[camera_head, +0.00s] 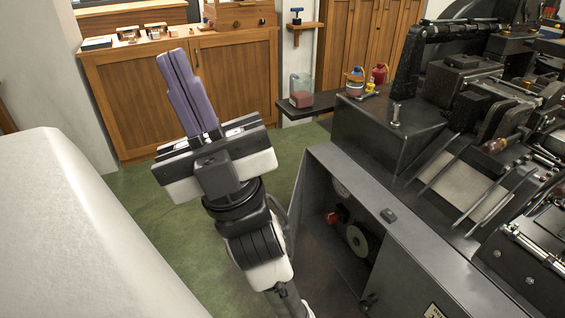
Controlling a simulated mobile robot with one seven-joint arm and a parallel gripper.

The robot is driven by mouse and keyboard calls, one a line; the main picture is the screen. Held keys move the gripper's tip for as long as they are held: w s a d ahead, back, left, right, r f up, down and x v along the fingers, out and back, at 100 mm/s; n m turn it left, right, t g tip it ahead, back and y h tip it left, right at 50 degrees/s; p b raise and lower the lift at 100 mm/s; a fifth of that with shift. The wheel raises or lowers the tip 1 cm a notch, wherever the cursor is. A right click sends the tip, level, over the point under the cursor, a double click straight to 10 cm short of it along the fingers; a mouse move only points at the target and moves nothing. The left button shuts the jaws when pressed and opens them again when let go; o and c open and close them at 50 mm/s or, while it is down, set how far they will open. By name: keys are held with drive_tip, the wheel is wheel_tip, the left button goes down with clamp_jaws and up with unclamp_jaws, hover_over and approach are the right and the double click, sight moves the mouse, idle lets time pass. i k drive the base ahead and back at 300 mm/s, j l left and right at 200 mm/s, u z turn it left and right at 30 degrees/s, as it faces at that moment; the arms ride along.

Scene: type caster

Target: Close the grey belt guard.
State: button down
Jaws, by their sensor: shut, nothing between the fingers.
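The dark grey machine has an open compartment (350,222) in its side, with pulley wheels (357,240) and a small red part (332,218) showing inside. A grey panel (322,258) at the lower left of this opening looks like the belt guard, standing open. My arm hides part of its left edge, and its hinge cannot be made out. My gripper (172,62) has purple fingers, which are together and empty. It is up and to the left of the opening, over the green floor and apart from the guard.
A white rounded surface (60,215) fills the left side. Wooden cabinets (185,90) stand along the back wall. A dark shelf (300,108) holds a jar and small bottles beside the machine. Green floor (150,225) lies clear between the white surface and the machine.

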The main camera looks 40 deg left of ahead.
sight(286, 227)
drive_tip(key=j+u, duration=0.35)
drive_tip(key=j, duration=1.4)
drive_tip(key=j+z, duration=0.45)
drive_tip(key=k+l, duration=0.05)
drive_tip(key=l, duration=0.05)
